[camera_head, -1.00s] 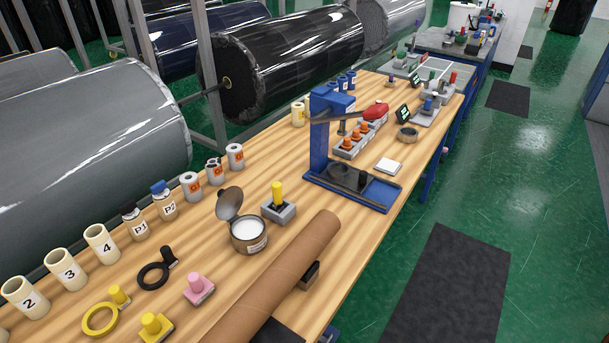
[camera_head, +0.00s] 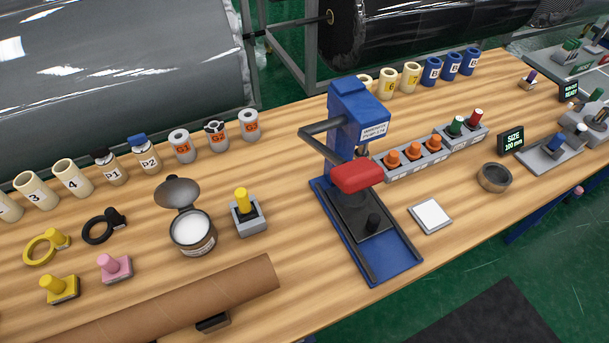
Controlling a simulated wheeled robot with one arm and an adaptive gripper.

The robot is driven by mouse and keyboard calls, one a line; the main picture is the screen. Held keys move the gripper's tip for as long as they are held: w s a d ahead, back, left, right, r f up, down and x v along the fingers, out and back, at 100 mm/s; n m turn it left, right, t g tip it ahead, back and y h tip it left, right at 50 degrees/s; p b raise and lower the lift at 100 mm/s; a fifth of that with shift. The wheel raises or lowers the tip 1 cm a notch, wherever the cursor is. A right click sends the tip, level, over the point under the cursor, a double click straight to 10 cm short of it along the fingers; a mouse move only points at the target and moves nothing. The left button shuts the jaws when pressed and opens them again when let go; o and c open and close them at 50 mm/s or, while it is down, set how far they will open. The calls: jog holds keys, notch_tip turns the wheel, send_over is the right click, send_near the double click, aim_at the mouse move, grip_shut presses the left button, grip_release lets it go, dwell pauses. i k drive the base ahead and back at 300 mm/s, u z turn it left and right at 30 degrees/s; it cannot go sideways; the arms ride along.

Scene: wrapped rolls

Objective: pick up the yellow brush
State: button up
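A yellow upright handle (camera_head: 243,202) stands in a grey block (camera_head: 249,220) on the wooden bench, just right of an open tin (camera_head: 191,232). Its lower end is hidden in the block, so I cannot tell whether it is the brush. Two other yellow things are at the left: a yellow knob on a square base (camera_head: 60,289) and a yellow ring with a knob (camera_head: 42,249). No bristles show on any of them. My gripper is not in view.
A blue press with a red grip (camera_head: 357,178) stands right of the grey block. A brown cardboard tube (camera_head: 190,305) lies along the front edge. Labelled cups line the back, including one marked 4 (camera_head: 72,180). A pink knob (camera_head: 114,267) sits at the left.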

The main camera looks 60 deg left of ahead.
aim_at(246, 211)
jog(key=i, duration=0.35)
jog(key=u, duration=4.3)
jog(key=i, duration=0.5)
jog(key=z, duration=0.05)
